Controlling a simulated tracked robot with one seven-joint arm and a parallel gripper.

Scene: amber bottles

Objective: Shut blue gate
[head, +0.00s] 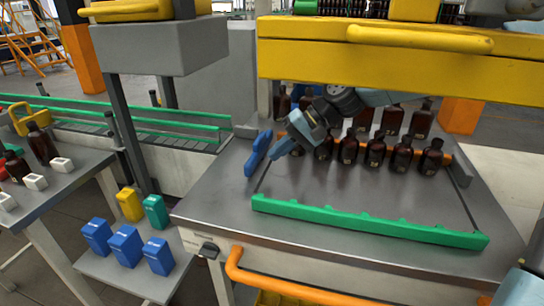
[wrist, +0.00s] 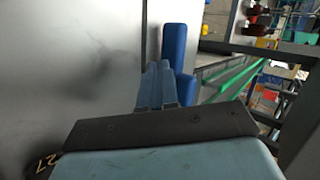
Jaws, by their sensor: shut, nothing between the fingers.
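The blue gate (head: 257,153) is a short blue bar at the left edge of the grey metal table (head: 225,200). It is set at an angle to the green rail. My gripper (head: 276,152) is just right of the gate, with its fingers shut and empty. In the wrist view the shut fingers (wrist: 156,84) point ahead, and the blue gate (wrist: 175,55) stands just right of and beyond them. They look very close; I cannot tell whether they touch. The fingers hide part of the gate's lower end in the wrist view.
A green rail (head: 365,221) runs along the table's front. Several amber bottles (head: 375,151) stand behind my gripper on the right. A yellow beam (head: 400,60) hangs above. A conveyor (head: 185,140) lies left of the table. The table's middle is clear.

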